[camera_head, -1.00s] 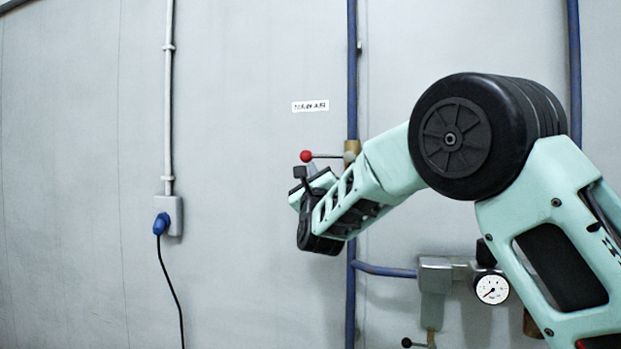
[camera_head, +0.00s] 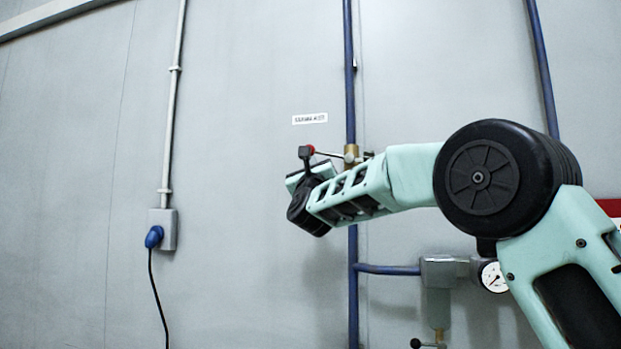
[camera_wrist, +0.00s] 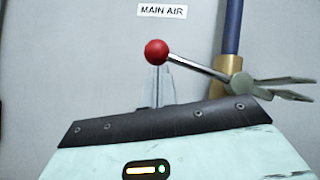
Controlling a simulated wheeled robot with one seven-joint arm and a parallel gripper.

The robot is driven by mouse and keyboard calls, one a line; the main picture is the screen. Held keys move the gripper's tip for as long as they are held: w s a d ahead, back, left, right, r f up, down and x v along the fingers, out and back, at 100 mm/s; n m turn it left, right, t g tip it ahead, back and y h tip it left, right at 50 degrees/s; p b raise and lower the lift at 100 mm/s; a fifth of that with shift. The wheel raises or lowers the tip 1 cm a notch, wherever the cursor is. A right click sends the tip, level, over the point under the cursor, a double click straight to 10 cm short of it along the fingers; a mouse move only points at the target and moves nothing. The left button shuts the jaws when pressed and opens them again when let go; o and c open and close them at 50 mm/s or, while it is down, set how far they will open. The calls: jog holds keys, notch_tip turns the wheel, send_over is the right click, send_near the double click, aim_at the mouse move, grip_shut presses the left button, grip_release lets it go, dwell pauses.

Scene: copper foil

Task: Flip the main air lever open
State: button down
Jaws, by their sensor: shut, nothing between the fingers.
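The main air lever is a thin metal rod (camera_wrist: 198,67) with a red ball knob (camera_wrist: 156,52) at its left end. In the head view the rod (camera_head: 328,154) lies nearly level, left of its brass valve (camera_head: 350,152) on a blue vertical pipe. The knob (camera_head: 311,150) is partly hidden there by my wrist. My gripper (camera_wrist: 159,72) is shut and empty. Its fingers show just below the knob in the wrist view, with their tips close to it or overlapped by it. I cannot tell whether they touch. In the head view the fingers are hidden.
A "MAIN AIR" label (camera_wrist: 162,10) is on the grey wall above the lever. Below right are a pipe branch (camera_head: 388,269), a regulator (camera_head: 437,272) and a gauge (camera_head: 493,277) partly behind my arm. A blue plug (camera_head: 153,237) sits in an outlet at left. The wall between is bare.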

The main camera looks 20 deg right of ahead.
jog(key=shift+r+m+g+h+b, duration=0.3)
jog(key=shift+m+h+b, duration=0.4)
jog(key=shift+m, duration=0.25)
jog(key=shift+r+m+g+h+b, duration=0.15)
jog(key=shift+r+m+h+b, duration=0.25)
jog(key=shift+m+h, duration=0.5)
jog(key=shift+r+m+g+h+b, duration=0.25)
jog(key=shift+m+h+b, duration=0.45)
jog(key=shift+m, duration=0.25)
jog(key=s+d+r+m+g+h+p, duration=0.1)
jog(key=r+m+g+h, duration=0.3)
jog(key=m, duration=0.4)
jog(key=s+d+r+m+g+h+p, duration=0.1)
jog(key=s+d+r+m+g+h, duration=0.1)
jog(key=d+r+m+g+h, duration=0.2)
jog(key=shift+s+r+m+g, duration=0.15)
jog(key=shift+m+g, duration=0.85)
jog(key=shift+m, duration=0.9)
jog(key=shift+s+r, duration=0.1)
jog(key=shift+r, duration=0.05)
jog(key=b+v, duration=1)
jog(key=v, duration=0.8)
jog(key=shift+w, duration=0.3)
